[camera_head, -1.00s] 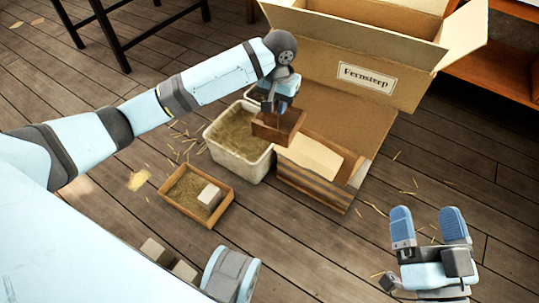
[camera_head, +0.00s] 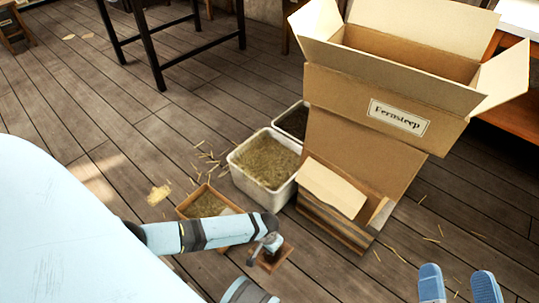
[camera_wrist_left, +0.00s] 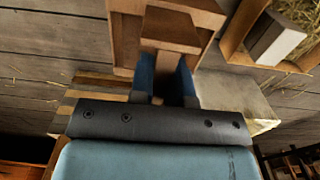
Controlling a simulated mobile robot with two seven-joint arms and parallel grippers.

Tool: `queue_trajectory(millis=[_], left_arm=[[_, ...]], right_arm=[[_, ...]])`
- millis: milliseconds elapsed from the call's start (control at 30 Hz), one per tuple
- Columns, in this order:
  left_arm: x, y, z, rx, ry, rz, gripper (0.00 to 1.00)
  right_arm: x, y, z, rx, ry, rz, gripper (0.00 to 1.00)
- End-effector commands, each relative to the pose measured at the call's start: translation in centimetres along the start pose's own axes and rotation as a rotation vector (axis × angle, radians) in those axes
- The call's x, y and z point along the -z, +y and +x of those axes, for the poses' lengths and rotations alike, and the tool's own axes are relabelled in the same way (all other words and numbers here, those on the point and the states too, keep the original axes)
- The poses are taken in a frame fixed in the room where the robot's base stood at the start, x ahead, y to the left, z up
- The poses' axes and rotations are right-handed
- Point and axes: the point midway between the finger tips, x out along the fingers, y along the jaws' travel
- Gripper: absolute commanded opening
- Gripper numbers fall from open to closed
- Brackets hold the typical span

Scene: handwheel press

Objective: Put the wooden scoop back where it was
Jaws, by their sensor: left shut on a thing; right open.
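The wooden scoop (camera_head: 284,257) is a brown, box-like scoop with a handle. My left gripper (camera_wrist_left: 168,82) is shut on its handle between two blue fingers, and the scoop's body (camera_wrist_left: 205,16) extends beyond them. In the head view my left gripper (camera_head: 267,246) holds it to the right of the small wooden tray and in front of the white bin. My wrist partly covers the scoop there, and I cannot tell whether it touches the floor. My right gripper (camera_head: 461,286) is open and empty at the lower right, its blue fingers apart.
A white bin (camera_head: 239,172) of straw-like filling stands beside a darker-filled bin (camera_head: 291,122). The large cardboard box (camera_head: 350,150) is right of them, with a striped box (camera_head: 332,226) in front. The wooden tray (camera_head: 186,206) holds similar filling; a pale block (camera_wrist_left: 275,40) shows there.

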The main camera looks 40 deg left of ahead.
Motion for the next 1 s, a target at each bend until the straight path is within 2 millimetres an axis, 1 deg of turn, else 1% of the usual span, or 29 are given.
queue_trajectory(millis=[33, 200, 267, 300, 367, 400, 500, 733, 900, 1000], left_arm=[[0.1, 0.1, 2.0, 0.001, -0.001, 0.000, 0.00], [0.1, 0.0, 6.8, 0.001, -0.002, -0.002, 0.00], [0.1, 0.0, 8.4, 0.000, -0.001, -0.002, 0.00], [0.1, 0.1, 9.5, 0.000, -0.001, -0.002, 0.00], [0.1, 0.0, 10.9, 0.000, -0.001, -0.002, 0.00], [0.1, 0.0, 11.8, 0.001, -0.002, -0.001, 0.00], [0.2, 0.0, 13.2, 0.001, 0.000, -0.001, 0.00], [0.1, 0.0, 14.6, 0.000, -0.001, -0.001, 0.00], [0.1, 0.1, 17.4, 0.000, -0.002, -0.002, 0.00], [0.2, 0.0, 18.4, 0.000, -0.001, -0.002, 0.00]], right_arm=[[-1.6, 0.4, 0.0, 0.003, -0.028, -0.001, 0.89], [-5.5, 0.9, -0.3, 0.014, -0.151, 0.005, 0.89], [-6.7, 1.1, -0.4, 0.020, -0.189, 0.000, 0.89], [-7.1, 1.3, -0.3, 0.024, -0.194, -0.018, 0.89], [-7.8, 1.6, -0.3, 0.028, -0.209, -0.037, 0.89], [-7.4, 1.9, 0.0, 0.032, -0.183, -0.076, 0.89], [-7.0, 2.4, 0.3, 0.036, -0.143, -0.142, 0.89], [-6.6, 2.8, 0.7, 0.039, -0.106, -0.207, 0.89], [-6.7, 3.6, 1.0, 0.043, -0.054, -0.297, 0.89], [-6.2, 3.9, 1.2, 0.046, -0.022, -0.350, 0.89]])
